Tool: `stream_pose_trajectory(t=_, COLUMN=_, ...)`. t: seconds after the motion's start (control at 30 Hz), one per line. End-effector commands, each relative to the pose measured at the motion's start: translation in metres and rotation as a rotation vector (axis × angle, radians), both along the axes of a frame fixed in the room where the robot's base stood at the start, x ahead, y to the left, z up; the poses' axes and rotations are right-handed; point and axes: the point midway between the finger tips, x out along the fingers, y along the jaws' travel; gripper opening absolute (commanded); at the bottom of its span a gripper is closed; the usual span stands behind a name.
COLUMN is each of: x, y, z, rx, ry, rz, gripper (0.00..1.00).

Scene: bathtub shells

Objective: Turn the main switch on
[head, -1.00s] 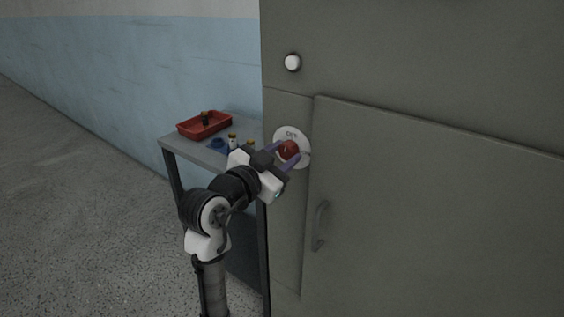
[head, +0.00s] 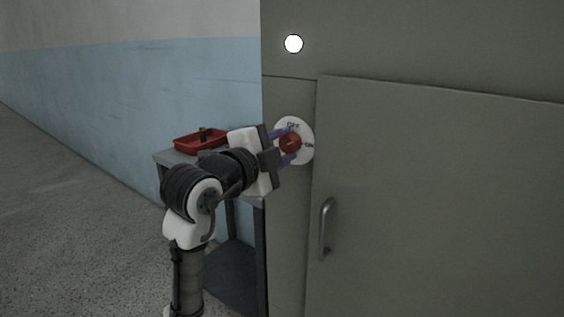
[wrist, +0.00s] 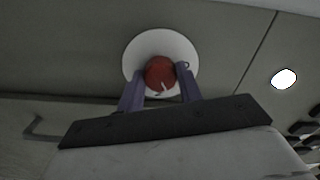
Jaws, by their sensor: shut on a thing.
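The main switch is a red round knob (head: 290,143) on a white disc (head: 306,133) marked OFF at its top and ON at its right, on the grey cabinet. A pale mark on the knob appears to point right, toward ON. My gripper (head: 286,146) is shut on the knob, with one purple finger above it and one below. The wrist view shows the knob (wrist: 160,73) between both fingers, with the white disc (wrist: 133,53) behind. A round lamp (head: 293,44) above the switch glows bright white, also in the wrist view (wrist: 284,78).
A cabinet door (head: 440,190) with a metal handle (head: 326,228) is right of the switch. A small table (head: 166,157) with a red tray (head: 184,145) and a dark-bodied item stands at the left, partly hidden by my arm. Open floor (head: 80,235) lies left.

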Motion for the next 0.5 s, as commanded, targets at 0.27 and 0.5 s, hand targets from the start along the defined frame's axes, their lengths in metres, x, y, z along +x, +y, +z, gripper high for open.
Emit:
stream_pose_trajectory(t=0.27, x=-0.0003, y=0.0002, z=-0.0032, rx=0.202, ry=-0.146, rz=0.0, gripper=0.13)
stream_pose_trajectory(t=0.5, x=-0.0003, y=0.0001, z=-0.0019, rx=0.332, ry=-0.239, rz=0.001, gripper=0.13)
